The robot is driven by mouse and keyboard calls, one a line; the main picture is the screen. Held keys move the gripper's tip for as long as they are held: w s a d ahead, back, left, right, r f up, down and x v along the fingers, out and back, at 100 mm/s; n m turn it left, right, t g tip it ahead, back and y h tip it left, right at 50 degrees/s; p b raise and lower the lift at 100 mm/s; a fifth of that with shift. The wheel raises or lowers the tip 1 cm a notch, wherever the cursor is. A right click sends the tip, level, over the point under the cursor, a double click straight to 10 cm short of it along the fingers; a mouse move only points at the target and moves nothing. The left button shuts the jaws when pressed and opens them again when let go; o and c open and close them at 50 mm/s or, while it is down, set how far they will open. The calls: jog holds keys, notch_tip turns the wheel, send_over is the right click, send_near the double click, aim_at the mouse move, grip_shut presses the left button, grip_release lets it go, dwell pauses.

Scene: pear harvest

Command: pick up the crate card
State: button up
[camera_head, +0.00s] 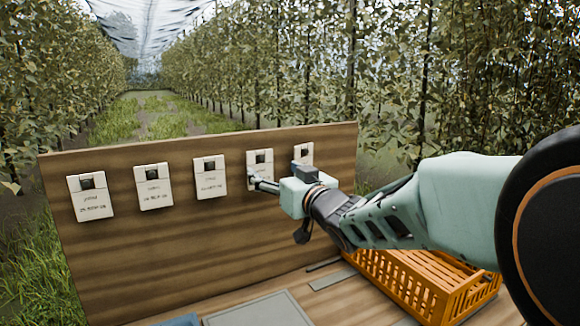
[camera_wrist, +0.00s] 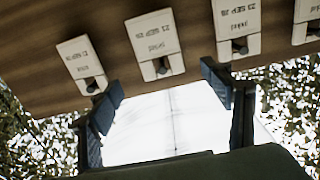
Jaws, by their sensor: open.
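Several white crate cards with printed text and a dark clip at the top hang in a row on an upright wooden board (camera_head: 130,245). My gripper (camera_head: 280,178) is at the right part of the row, by the fourth card (camera_head: 259,158) from the left. The rightmost card (camera_head: 302,151) is partly hidden behind it. In the wrist view, which looks upside down, my open gripper (camera_wrist: 163,95) has a finger on each side, with the second card from the left (camera_wrist: 153,36) above the gap. Nothing is between the fingers. I cannot tell whether a finger touches a card.
An orange slatted crate (camera_head: 425,283) stands at the lower right, below my arm. A grey flat panel (camera_head: 258,310) lies on the wooden surface in front of the board, with a blue thing (camera_head: 180,320) beside it. Leafy tree rows and a grass path lie behind.

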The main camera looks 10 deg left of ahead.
aim_at(260, 170)
jog(key=p+x, duration=0.1)
jog(key=x, duration=0.8)
jog(key=shift+w+a+r, duration=0.15)
jog(key=shift+r, duration=0.05)
jog(key=c, duration=1)
